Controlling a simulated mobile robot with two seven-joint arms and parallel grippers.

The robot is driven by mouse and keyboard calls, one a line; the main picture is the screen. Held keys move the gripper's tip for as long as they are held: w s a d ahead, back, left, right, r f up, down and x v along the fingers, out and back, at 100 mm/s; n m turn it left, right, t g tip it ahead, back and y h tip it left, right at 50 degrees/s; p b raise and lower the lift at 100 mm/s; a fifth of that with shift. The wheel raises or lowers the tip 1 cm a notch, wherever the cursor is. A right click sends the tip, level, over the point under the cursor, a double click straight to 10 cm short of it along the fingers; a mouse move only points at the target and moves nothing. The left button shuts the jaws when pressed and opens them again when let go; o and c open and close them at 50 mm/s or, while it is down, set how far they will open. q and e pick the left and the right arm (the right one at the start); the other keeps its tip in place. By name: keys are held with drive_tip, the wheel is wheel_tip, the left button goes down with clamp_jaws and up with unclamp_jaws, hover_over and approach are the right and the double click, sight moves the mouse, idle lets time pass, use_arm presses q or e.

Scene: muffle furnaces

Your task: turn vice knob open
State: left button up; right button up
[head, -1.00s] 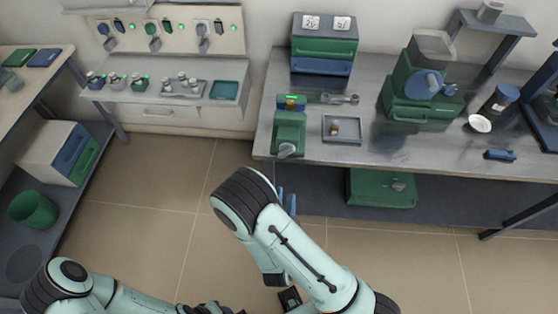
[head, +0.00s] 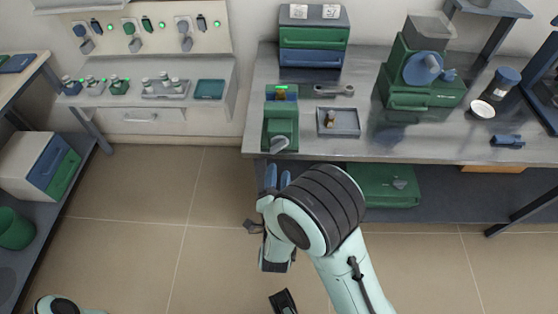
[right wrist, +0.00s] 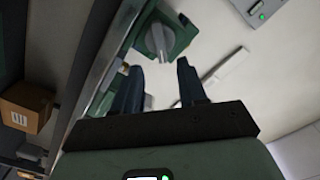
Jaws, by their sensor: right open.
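The green vice (head: 281,120) stands at the front left edge of the steel bench. Its grey knob (head: 279,144) faces the front of the bench. My right gripper (head: 277,177) is just in front of and below the knob in the head view, with its blue fingers pointing to the bench. In the right wrist view the grey knob (right wrist: 160,42) lies ahead of the open fingers (right wrist: 160,70), roughly in line with the gap between them. The fingers are apart and empty; I see no touch on the knob.
On the steel bench (head: 365,148), a grey tray (head: 349,123) and a wrench-like tool (head: 334,90) are near the vice. A green machine (head: 405,85) stands to the right. A green box (head: 383,190) is on the shelf below. The floor in front is clear.

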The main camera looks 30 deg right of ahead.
sight(280, 149)
drive_tip(key=x, duration=0.8)
drive_tip(key=shift+s+p, duration=0.1)
drive_tip(key=shift+p, duration=0.3)
clamp_jaws()
